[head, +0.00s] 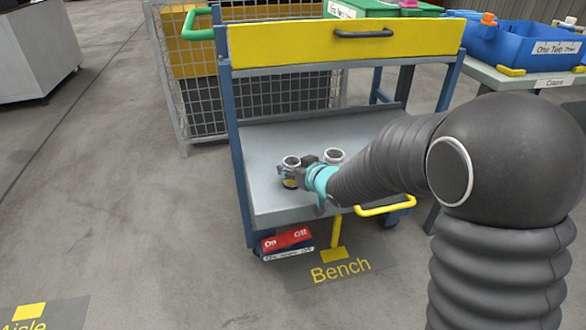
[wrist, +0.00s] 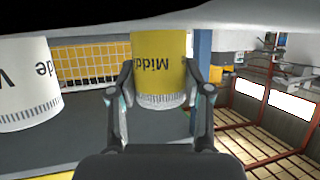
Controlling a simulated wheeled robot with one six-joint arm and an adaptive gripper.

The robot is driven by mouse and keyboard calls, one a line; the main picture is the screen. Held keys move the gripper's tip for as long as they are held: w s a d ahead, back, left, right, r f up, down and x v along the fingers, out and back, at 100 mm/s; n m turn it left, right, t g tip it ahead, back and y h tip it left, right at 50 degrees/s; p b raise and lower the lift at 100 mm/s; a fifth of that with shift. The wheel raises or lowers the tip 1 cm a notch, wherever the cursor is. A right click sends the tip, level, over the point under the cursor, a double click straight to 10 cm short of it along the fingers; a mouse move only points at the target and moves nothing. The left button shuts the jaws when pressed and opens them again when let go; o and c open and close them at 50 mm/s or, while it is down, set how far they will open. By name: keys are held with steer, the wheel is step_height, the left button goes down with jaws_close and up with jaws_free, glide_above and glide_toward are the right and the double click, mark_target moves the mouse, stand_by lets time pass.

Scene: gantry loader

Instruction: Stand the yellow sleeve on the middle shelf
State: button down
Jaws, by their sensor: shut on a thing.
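The yellow sleeve (wrist: 158,62) is between the two fingers of my gripper (wrist: 160,95) in the wrist view. It has a white knurled end and black lettering that begins "Midd". In the head view the sleeve (head: 290,180) shows a pale round rim at the left of my gripper (head: 302,172), which is shut on it. It looks upright over the grey shelf (head: 270,145) of the blue-framed cart. I cannot tell whether its bottom touches the shelf. A white sleeve (head: 334,156) stands just behind my gripper, and at the left of the wrist view (wrist: 28,85).
A yellow drawer front (head: 300,45) with a dark handle hangs above the shelf. Blue posts (head: 238,150) bound its sides. A yellow handle (head: 385,206) sticks out in front. A red On/Off box (head: 286,240) sits low at the front. The shelf's left part is clear.

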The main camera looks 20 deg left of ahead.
steer(key=shift+r, duration=0.1)
steer(key=c, duration=0.5)
jaws_free()
steer(key=v, duration=1.2)
steer(key=shift+p, duration=0.4)
